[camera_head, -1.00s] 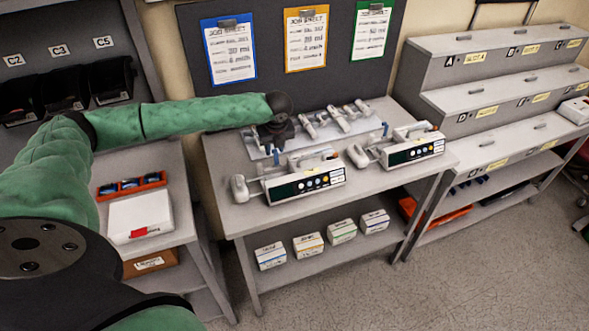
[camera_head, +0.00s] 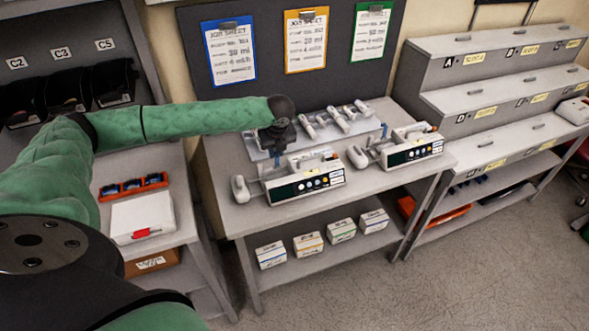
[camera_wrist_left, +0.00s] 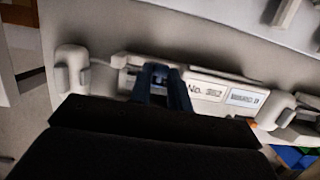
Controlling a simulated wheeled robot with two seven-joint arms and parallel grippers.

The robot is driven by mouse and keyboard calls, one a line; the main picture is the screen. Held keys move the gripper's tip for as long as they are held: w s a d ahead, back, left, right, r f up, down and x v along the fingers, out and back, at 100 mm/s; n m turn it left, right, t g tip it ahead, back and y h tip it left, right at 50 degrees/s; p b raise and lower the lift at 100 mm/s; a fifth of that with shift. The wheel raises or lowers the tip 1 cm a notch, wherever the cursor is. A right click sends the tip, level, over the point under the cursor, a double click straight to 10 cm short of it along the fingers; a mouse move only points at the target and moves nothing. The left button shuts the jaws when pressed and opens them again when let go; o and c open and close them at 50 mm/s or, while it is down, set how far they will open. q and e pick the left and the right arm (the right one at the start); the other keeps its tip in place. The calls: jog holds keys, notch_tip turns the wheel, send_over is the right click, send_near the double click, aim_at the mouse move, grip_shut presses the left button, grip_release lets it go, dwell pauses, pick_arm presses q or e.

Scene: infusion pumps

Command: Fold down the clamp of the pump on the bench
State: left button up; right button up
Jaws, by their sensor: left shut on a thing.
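Two white infusion pumps lie on the bench (camera_head: 215,150), their dark screens and buttons facing me. The left gripper (camera_head: 279,158) reaches down from above, behind the nearer pump (camera_head: 318,182). In the left wrist view its blue fingers (camera_wrist_left: 162,84) are close together at the rear of this pump, beside the label "No. 352" (camera_wrist_left: 206,90). They are shut on a part there, apparently the pump's clamp, which the fingers and wrist mostly hide. A rounded white piece (camera_head: 240,188) lies left of the pump. My right gripper is out of view.
The second pump (camera_head: 413,151) stands to the right, close by. Behind the pumps, a grey panel with several white clamp-like parts (camera_head: 338,121) lies on the bench. A stepped rack (camera_head: 490,90) is at right. The bench's front edge is clear.

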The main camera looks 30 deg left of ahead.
aim_at(301, 171)
pick_arm(q)
jog(key=shift+d, duration=0.1)
dwell(0.3)
jog(key=shift+s+d+p, duration=0.65)
jog(key=shift+d+p, duration=0.05)
jog(key=shift+s+d, duration=0.25)
jog(key=shift+s+d+f+p, duration=0.3)
jog(key=shift+d+p, duration=0.1)
jog(key=shift+p, duration=0.1)
jog(key=shift+c, duration=0.4)
